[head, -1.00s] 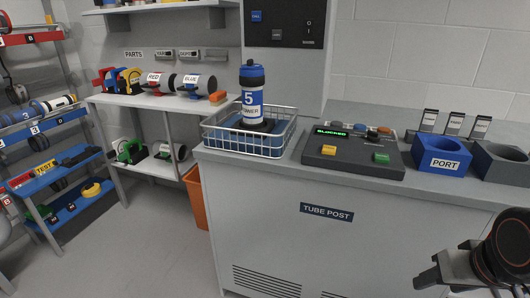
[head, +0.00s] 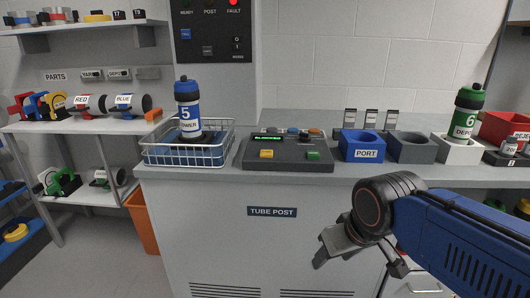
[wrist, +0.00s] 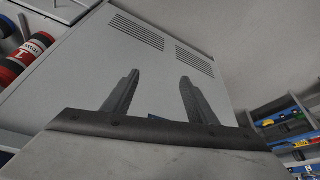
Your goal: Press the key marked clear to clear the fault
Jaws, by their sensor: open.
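The dark control console (head: 287,166) sits on the tube post counter, with a small green-lit display (head: 268,139) whose text I cannot read now. The key lettering is too small to read, so I cannot tell which is marked clear. My gripper (head: 324,250) is open and empty, below and right of the console, in front of the cabinet. Its two fingers (wrist: 155,92) show against the grey cabinet in the wrist view.
The wall panel shows a red FAULT light (head: 233,3). A wire basket (head: 188,157) with a blue carrier (head: 188,110) stands left of the console. A blue PORT block (head: 361,147) and a grey block (head: 411,147) stand right. A green-capped carrier (head: 467,113) is farther right.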

